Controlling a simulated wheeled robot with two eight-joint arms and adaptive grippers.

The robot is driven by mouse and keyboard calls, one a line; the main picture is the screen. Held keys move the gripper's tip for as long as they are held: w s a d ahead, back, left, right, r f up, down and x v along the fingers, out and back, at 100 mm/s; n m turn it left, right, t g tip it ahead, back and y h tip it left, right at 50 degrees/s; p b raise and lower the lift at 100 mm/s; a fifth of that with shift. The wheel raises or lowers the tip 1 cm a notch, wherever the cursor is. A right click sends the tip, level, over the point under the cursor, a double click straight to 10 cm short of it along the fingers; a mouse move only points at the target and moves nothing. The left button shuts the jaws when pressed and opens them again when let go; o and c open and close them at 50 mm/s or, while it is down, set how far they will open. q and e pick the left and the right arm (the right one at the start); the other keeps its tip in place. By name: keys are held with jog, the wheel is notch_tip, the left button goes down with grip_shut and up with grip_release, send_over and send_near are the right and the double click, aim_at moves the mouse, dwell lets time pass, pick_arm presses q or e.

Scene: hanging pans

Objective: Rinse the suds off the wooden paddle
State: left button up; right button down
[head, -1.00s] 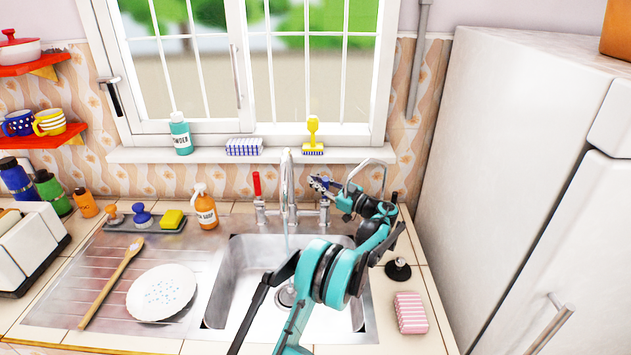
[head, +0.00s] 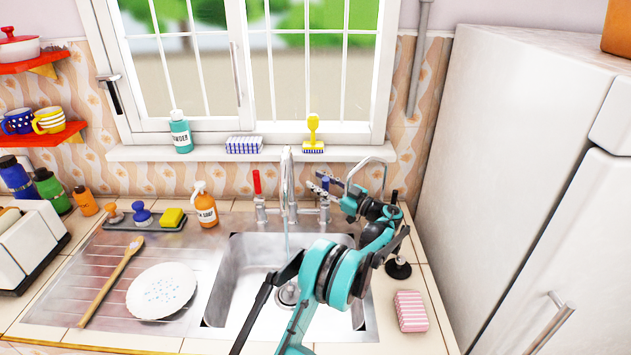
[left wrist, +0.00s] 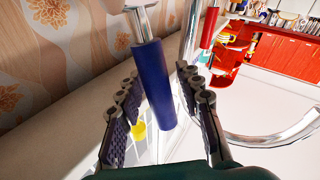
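The wooden paddle (head: 108,285) lies on the ribbed drainboard left of the sink, wide end toward the wall. Suds on it are too small to make out. A thin stream of water (head: 286,243) runs from the tap spout (head: 287,180) into the steel sink (head: 243,265). My left gripper (head: 325,184) is at the right-hand tap valve. In the left wrist view its open fingers (left wrist: 160,82) stand on either side of the blue tap handle (left wrist: 153,85), with gaps showing. My right gripper is not in view.
A white plate (head: 161,291) lies beside the paddle. The red tap handle (head: 257,182) stands left of the spout. A pink sponge (head: 410,311) and the fridge (head: 530,150) are to the right.

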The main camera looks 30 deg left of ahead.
pick_arm(q)
jog(key=d+f, duration=0.1)
jog(key=d, duration=0.9)
jog(key=shift+d+f, duration=0.25)
jog(key=shift+f, duration=0.1)
jog(key=shift+s, duration=0.1)
